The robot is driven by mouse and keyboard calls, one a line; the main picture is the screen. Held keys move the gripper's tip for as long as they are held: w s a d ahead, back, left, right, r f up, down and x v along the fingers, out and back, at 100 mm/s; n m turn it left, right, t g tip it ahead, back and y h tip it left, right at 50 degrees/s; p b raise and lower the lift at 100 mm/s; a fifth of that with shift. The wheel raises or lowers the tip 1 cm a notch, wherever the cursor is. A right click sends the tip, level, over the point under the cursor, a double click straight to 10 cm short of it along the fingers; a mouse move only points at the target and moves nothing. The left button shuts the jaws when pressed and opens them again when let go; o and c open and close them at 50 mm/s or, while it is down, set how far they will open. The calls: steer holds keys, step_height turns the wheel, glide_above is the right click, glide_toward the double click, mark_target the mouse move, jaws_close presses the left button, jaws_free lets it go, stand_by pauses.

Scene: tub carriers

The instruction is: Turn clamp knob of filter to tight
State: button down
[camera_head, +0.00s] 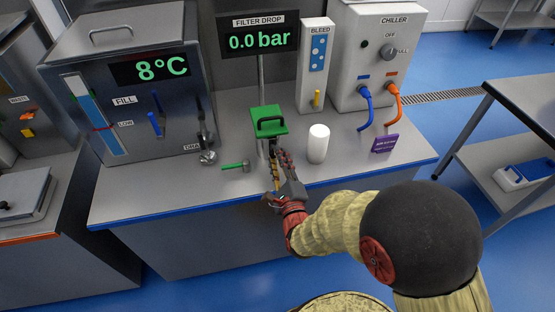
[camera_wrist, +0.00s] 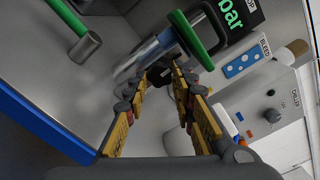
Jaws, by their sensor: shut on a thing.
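The filter (camera_head: 262,128) stands near the front of the grey bench, with a green lid and a dark handle on top. In the wrist view its green part (camera_wrist: 192,38) and silver body show close ahead. The clamp knob (camera_wrist: 157,75) is a small dark part at the filter's front, mostly covered by my fingers. My gripper (camera_head: 276,160) is in front of the filter, below the lid. In the wrist view my gripper (camera_wrist: 164,77) has its yellow-padded fingers drawn together at the tips, shut on the knob. How tight the knob is cannot be told.
A white cylinder (camera_head: 318,144) stands close to the right of my gripper. A green-handled tool (camera_head: 236,166) lies to the left. The display (camera_head: 258,38) behind reads 0.0 bar. A chiller (camera_head: 381,50) with blue and orange hoses stands at right, a steel tank (camera_head: 130,90) at left.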

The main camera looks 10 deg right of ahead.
steer(key=shift+f, duration=0.1)
stand_by(0.4)
steer(key=c, duration=1.5)
jaws_free()
steer(key=s, duration=1.2)
